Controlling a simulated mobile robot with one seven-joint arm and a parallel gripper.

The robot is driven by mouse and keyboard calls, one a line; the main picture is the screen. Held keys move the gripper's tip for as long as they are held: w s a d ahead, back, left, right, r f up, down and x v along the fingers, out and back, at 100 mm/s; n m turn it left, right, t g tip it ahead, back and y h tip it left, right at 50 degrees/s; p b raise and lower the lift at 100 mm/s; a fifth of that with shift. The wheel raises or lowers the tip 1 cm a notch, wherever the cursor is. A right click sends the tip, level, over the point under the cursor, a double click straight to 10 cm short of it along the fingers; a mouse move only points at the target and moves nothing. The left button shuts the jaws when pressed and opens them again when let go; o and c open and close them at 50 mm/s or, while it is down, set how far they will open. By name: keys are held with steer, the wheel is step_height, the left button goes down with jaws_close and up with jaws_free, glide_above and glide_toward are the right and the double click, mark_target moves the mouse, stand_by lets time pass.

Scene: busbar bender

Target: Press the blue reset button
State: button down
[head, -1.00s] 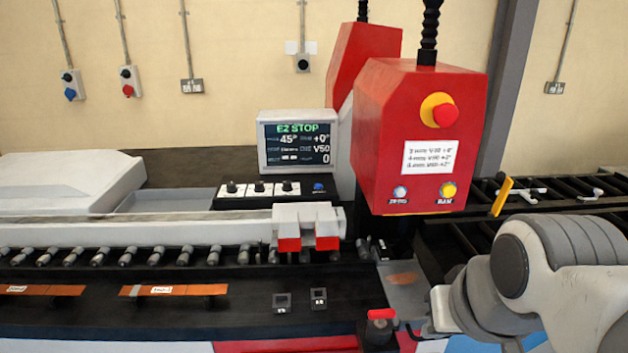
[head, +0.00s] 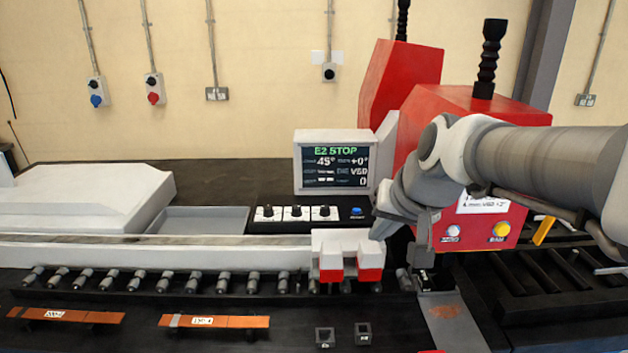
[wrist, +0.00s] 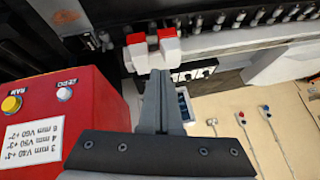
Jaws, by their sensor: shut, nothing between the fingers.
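The blue reset button (head: 357,211) sits at the right end of the black control panel (head: 260,227), right of the knobs on white plates. My gripper (head: 380,230) is shut and empty, just right of the button and pointing down toward the white clamp block with red faces. From this view I cannot tell its height or exact gap from the button. In the wrist view, the shut fingers (wrist: 162,78) point toward the clamp block. The panel's knobs (wrist: 195,73) show right of the fingers. The blue button is not clear there, probably hidden behind the fingers.
The clamp block (head: 346,257) stands close below my gripper. The display (head: 335,162), reading "E2 STOP", stands behind the panel. Copper bars (head: 214,321) lie at the front.

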steer(key=w+r+m+p, duration=0.1)
steer(key=w+r+p, duration=0.15)
steer(key=w, duration=0.75)
steer(key=m+t+p, duration=0.2)
steer(key=m+p, duration=0.3)
steer(key=p, duration=0.4)
glide_above(356, 211)
step_height(356, 211, down, 7)
steer(key=shift+s+h, duration=0.25)
steer(key=shift+h, duration=0.15)
steer(key=shift+f+b, duration=0.2)
steer(key=shift+b, duration=0.1)
step_height(356, 211, down, 8)
steer(key=b, duration=0.7)
steer(key=shift+f, duration=0.25)
steer(key=shift+f, duration=0.1)
steer(key=shift+f+b, duration=0.3)
steer(key=shift+b, duration=0.1)
